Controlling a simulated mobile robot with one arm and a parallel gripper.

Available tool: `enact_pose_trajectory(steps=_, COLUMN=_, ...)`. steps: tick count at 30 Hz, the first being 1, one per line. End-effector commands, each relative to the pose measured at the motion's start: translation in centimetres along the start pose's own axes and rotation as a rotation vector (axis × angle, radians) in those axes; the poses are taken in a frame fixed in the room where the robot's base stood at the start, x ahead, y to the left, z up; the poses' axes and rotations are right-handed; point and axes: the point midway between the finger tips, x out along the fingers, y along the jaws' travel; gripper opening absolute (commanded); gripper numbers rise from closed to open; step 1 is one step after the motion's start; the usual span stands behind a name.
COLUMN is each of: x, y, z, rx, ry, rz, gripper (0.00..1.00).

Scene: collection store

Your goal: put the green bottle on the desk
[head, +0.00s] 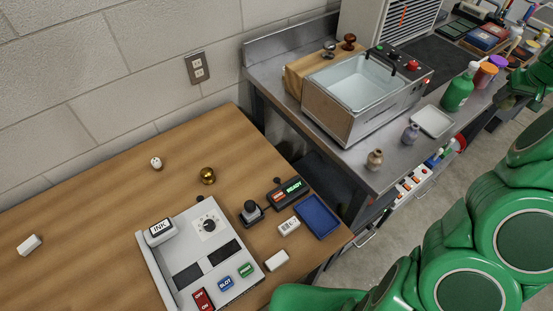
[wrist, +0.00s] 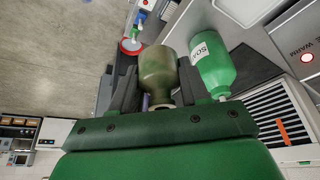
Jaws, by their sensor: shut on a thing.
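My gripper (wrist: 155,88) is shut on an olive-green bottle (wrist: 157,68), which sits between its two dark fingers in the wrist view. The held bottle cannot be made out clearly in the head view, where my green arm fills the right side. A brighter green soap bottle (wrist: 213,64) is beside it in the wrist view. That soap bottle also stands on the metal bench in the head view (head: 456,94). The wooden desk (head: 108,203) fills the lower left of the head view.
The desk holds a grey control panel (head: 215,258), a blue tray (head: 320,216), a brass knob (head: 207,176) and small white blocks. Its left and back parts have bare room. The metal bench carries a water basin (head: 360,82), small bottles (head: 375,159) and a white dish (head: 432,121).

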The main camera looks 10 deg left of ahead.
Motion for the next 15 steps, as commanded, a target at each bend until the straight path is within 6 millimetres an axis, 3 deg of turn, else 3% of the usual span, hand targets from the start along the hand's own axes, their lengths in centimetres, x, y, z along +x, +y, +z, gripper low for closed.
enact_pose_trajectory(steps=3, x=-2.2, y=-0.1, z=-1.0, rx=-0.001, ry=0.001, rz=0.0, gripper=0.07)
enact_pose_trajectory(steps=9, x=-4.9, y=0.0, z=-2.1, rx=-0.001, ry=0.002, rz=0.002, gripper=0.07)
enact_pose_trajectory(steps=15, x=-6.5, y=0.0, z=-2.7, rx=0.0, ry=0.0, rz=0.0, gripper=0.07)
